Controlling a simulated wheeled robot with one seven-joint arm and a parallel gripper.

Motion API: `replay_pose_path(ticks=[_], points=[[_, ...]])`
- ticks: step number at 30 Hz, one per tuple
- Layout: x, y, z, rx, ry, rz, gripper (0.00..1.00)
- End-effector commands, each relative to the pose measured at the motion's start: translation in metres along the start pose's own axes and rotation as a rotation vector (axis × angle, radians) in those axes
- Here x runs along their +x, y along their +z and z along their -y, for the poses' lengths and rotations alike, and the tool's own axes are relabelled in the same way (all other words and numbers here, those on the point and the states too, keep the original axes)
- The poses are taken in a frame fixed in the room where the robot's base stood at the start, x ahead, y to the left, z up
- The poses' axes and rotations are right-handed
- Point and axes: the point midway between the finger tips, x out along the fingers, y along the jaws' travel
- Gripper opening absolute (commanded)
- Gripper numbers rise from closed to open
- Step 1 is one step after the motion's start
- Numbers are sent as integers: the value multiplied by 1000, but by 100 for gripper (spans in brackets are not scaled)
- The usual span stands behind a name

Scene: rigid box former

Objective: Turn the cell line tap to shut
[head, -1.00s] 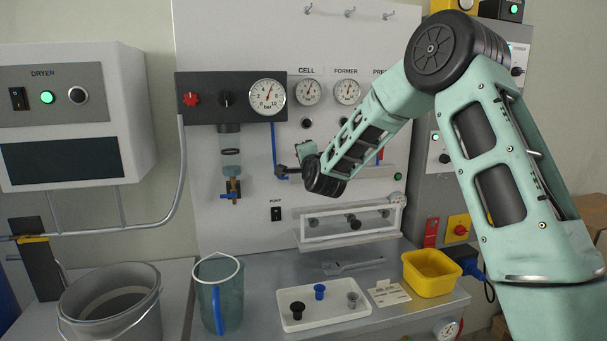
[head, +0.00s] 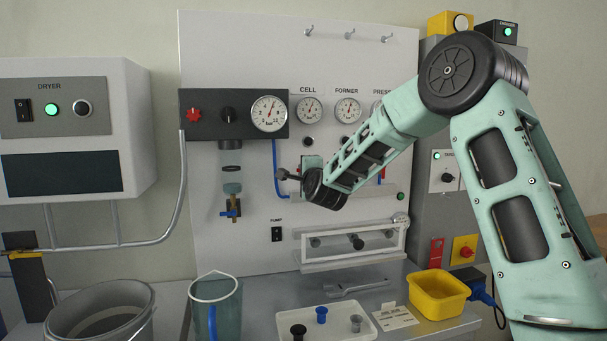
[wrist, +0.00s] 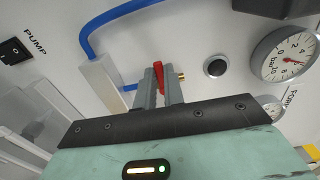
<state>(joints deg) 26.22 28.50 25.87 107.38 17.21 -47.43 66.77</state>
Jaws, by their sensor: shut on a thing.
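The cell line tap has a red lever (wrist: 158,77), seen in the wrist view between my two grey fingers. My gripper (wrist: 161,88) is shut on this lever. A brass end (wrist: 181,76) shows just right of the fingers, and a short blue tube (wrist: 130,87) comes in from the left. The tap's body is mostly hidden behind the fingers, so whether it is open or shut is unclear. In the head view my wrist covers the tap, below the CELL gauge (head: 309,110). The gauge also shows in the wrist view (wrist: 284,55), its needle off zero.
A blue hose (wrist: 100,30) curves down to a pale block (wrist: 102,86) left of the tap. A round black knob (wrist: 215,67) sits close to the right. Below are a clear-fronted guard (head: 350,243), a white tray (head: 340,330) and a yellow bin (head: 438,294).

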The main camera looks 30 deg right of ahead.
Motion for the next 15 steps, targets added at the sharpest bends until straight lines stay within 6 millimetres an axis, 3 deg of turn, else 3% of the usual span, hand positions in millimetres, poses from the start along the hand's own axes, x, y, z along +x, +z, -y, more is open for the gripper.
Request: replay_pose_path(ticks=[1, 3, 4, 15], points=[[0, -1, -1, 2, 2, -3, 0], [0, -1, -1, 1, 2, -2, 27], [0, -1, -1, 1, 2, -2, 32], [-5, 0, 0, -1, -1, 0, 32]])
